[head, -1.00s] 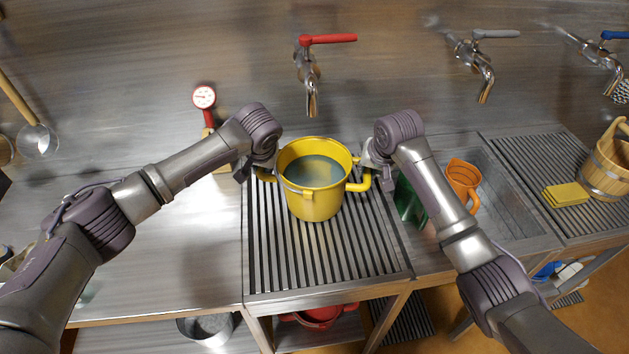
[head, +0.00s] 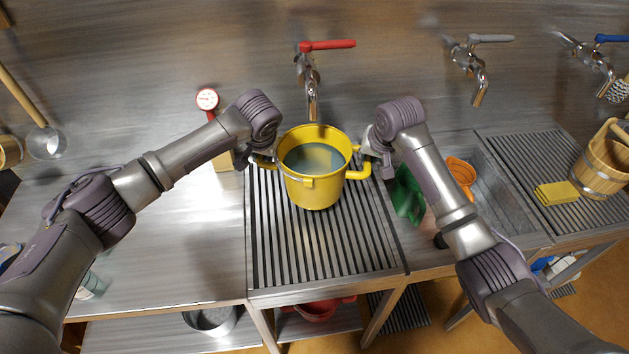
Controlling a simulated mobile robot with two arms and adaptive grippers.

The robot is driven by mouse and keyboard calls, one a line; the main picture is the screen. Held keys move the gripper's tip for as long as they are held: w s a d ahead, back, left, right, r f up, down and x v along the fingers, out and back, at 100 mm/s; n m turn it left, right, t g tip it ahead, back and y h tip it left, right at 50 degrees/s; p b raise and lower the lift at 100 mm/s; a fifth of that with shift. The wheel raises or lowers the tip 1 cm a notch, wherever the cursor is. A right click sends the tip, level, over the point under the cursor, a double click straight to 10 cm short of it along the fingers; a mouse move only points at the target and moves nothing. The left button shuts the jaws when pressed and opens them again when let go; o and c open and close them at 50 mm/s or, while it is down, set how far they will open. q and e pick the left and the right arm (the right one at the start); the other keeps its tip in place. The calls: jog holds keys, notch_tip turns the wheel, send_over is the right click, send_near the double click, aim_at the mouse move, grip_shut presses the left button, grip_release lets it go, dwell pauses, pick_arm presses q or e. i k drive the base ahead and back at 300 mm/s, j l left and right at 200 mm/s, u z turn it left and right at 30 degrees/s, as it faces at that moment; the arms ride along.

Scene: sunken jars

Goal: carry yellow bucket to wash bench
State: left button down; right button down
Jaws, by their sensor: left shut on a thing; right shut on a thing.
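The yellow bucket (head: 312,190) is upright over the back part of a slatted metal rack, under the tap with the red lever (head: 328,45). It holds grey-green liquid. My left gripper (head: 262,162) is shut on the bucket's left handle. My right gripper (head: 372,160) is shut on its right handle. Whether the bucket's base touches the slats (head: 320,255) is hard to tell. No surface in view is clearly marked as the wash bench.
A thermometer (head: 207,99) on a wooden block stands left of the bucket. At right are a green thing (head: 407,195), an orange jug (head: 461,172) in a sink basin, a yellow sponge (head: 556,193) and a wooden bucket (head: 602,168). The steel counter (head: 190,235) at left is largely clear.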

aim_at(179, 230)
jog(key=j+u, duration=0.2)
jog(key=u, duration=0.25)
jog(key=k+j+u, duration=0.1)
jog(key=u, duration=0.3)
jog(key=j, duration=0.1)
